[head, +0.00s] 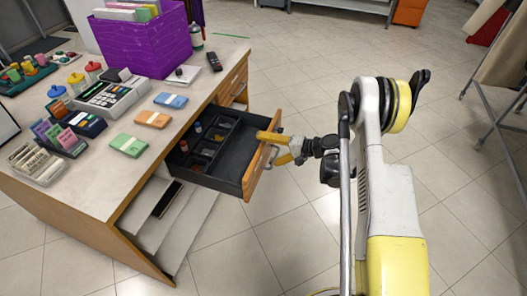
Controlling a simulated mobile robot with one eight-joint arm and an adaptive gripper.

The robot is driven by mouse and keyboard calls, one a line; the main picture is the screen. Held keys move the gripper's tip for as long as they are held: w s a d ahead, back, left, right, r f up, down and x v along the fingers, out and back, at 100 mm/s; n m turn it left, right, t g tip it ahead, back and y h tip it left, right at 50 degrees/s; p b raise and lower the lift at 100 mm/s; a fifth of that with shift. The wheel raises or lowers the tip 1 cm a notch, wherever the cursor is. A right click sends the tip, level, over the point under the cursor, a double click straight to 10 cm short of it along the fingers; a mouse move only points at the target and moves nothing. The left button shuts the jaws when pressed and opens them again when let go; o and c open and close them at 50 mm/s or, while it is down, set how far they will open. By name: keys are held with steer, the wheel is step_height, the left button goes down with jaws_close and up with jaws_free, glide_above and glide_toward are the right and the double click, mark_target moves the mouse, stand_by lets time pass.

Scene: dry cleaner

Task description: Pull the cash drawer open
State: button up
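The cash drawer (228,157) stands pulled out from the front of the wooden counter. It has a black inside with small compartments at its left, a few small items in them, and a light wood front with a metal handle (273,157). My gripper (274,146), with yellow fingers, is at the drawer front, one finger over the top edge and another by the handle. The fingertips are partly hidden by the drawer front, and I cannot tell whether they grip it.
The counter top (99,190) holds bundles of notes, a card terminal, a cash register (110,93) and a purple box (145,40). An open shelf (190,222) lies below the drawer. The tiled floor (270,250) around the drawer is clear. A metal rack stands at the right.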

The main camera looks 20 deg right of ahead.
steer(key=shift+t+y, duration=0.6)
steer(key=shift+y, duration=0.1)
steer(key=r, duration=0.2)
steer(key=w+r, duration=0.1)
steer(key=r, duration=0.2)
steer(key=shift+r, duration=0.25)
steer(key=shift+g+h, duration=0.6)
steer(key=shift+h, duration=0.3)
steer(key=f, duration=0.3)
steer(key=s+f, duration=0.1)
steer(key=shift+d+f, duration=0.25)
steer(key=shift+d, duration=0.15)
steer(key=shift+s+d+r, duration=0.15)
steer(key=shift+s+d, duration=0.2)
steer(key=shift+s+d+r, duration=0.25)
steer(key=shift+s, duration=0.15)
steer(key=c, duration=0.7)
steer(key=shift+s+d, duration=0.2)
steer(key=shift+s, duration=0.05)
steer(key=c, duration=0.3)
steer(key=shift+s+d, duration=0.25)
steer(key=shift+d, duration=0.25)
steer(key=f+v, duration=0.1)
steer(key=v, duration=0.7)
steer(key=shift+s+d+f, duration=0.25)
steer(key=shift+s+d, duration=0.2)
steer(key=shift+d, duration=0.15)
